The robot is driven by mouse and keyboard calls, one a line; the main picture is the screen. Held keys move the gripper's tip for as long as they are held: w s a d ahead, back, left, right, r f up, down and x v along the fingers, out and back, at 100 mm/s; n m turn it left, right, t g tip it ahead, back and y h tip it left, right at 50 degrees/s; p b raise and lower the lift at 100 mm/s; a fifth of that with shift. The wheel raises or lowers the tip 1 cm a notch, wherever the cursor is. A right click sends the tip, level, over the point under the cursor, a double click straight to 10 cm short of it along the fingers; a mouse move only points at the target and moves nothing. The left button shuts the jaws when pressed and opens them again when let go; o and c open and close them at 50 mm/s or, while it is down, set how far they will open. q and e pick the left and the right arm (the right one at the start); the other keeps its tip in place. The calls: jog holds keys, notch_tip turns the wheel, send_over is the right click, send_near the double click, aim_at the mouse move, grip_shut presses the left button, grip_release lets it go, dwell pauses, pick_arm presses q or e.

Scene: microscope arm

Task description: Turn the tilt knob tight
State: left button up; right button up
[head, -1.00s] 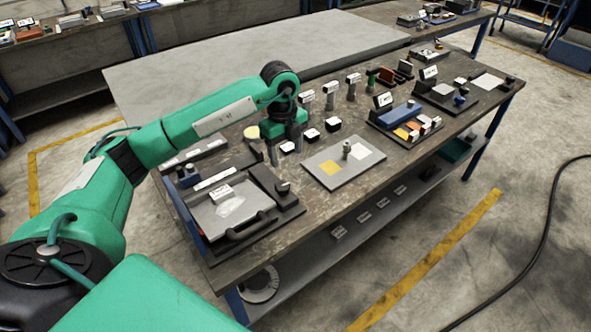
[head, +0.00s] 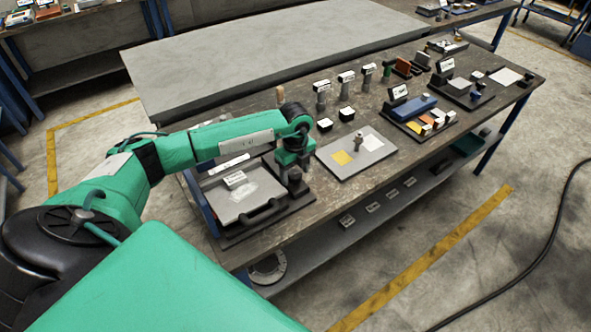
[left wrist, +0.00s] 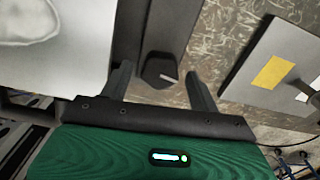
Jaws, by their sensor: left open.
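In the left wrist view my left gripper (left wrist: 160,80) is open, with one finger on each side of the knob and visible gaps between. I cannot tell whether the fingertips are down at its height. My right gripper is not in view.
The dark base with a black handle (head: 258,213) lies at the table's near left. A grey plate (head: 340,166) with yellow and white squares and a small post (head: 358,142) lies to the right. Several labelled posts and blocks stand behind.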

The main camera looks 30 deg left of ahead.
pick_arm(q)
jog(key=shift+f, duration=0.1)
jog(key=shift+c, duration=0.6)
jog(key=c, duration=0.9)
jog(key=shift+o, duration=0.2)
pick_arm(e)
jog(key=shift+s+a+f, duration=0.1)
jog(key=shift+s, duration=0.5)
